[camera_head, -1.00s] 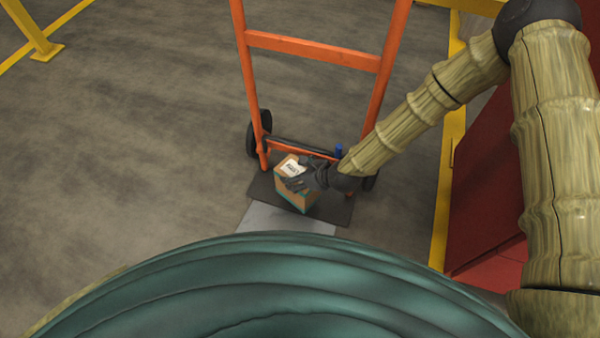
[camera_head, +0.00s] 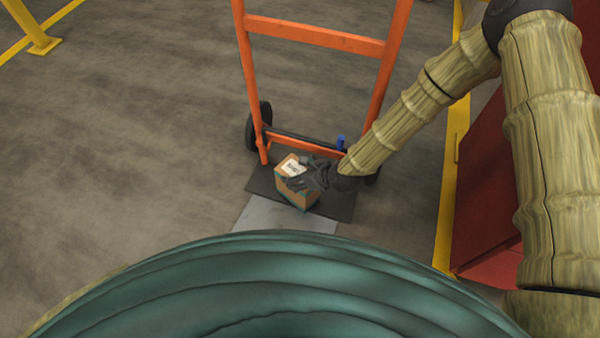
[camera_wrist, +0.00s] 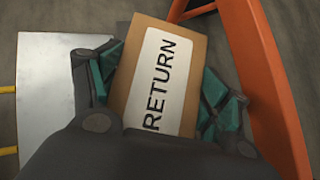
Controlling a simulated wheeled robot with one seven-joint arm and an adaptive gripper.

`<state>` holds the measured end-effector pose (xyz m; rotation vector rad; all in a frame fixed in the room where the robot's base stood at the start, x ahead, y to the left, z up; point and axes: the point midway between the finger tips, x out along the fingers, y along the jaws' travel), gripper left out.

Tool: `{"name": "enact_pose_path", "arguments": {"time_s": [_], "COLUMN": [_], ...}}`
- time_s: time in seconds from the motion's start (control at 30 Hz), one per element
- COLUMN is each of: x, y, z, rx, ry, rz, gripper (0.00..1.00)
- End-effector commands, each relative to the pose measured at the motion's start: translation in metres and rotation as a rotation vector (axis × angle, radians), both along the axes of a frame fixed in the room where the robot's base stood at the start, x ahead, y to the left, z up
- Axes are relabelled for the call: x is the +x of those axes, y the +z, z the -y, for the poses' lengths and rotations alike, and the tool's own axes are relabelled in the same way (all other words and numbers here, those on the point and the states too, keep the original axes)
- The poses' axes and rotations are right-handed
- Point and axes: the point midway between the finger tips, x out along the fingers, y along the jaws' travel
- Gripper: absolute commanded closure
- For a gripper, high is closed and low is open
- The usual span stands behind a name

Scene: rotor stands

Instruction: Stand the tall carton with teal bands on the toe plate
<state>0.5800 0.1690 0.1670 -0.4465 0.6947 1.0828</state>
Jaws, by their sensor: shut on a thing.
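The tall carton (camera_head: 292,192) is brown with teal bands and a white label on top. It is over the dark toe plate (camera_head: 335,206) of the orange hand truck; I cannot tell whether its base touches the plate. My gripper (camera_head: 303,178) is shut on the carton's upper part. In the wrist view the carton (camera_wrist: 188,50) shows its "RETURN" label between the two teal-padded fingers of my gripper (camera_wrist: 162,92). The carton's lower part is hidden there.
The hand truck's orange frame (camera_head: 320,37) rises behind the carton, with a black wheel (camera_head: 252,130) at left. A small blue object (camera_head: 340,142) is near its lower bar. A light grey plate (camera_head: 270,214) lies in front. A red cabinet (camera_head: 487,190) stands at right.

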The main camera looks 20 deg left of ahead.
Motion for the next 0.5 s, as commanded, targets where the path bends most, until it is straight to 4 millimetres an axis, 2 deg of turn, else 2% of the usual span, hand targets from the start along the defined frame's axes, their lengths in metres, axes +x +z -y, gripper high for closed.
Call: {"name": "enact_pose_path", "arguments": {"time_s": [0.43, 0.47, 0.5], "x": [0.0003, 0.0003, 0.0003], "y": [-0.0043, -0.004, -0.0038], "z": [-0.0004, -0.0005, -0.0005], "rx": [0.001, 0.001, 0.001], "ry": [-0.001, 0.0, 0.0], "rz": [0.0, 0.0, 0.0], "gripper": [0.93, 0.2, 0.13]}}
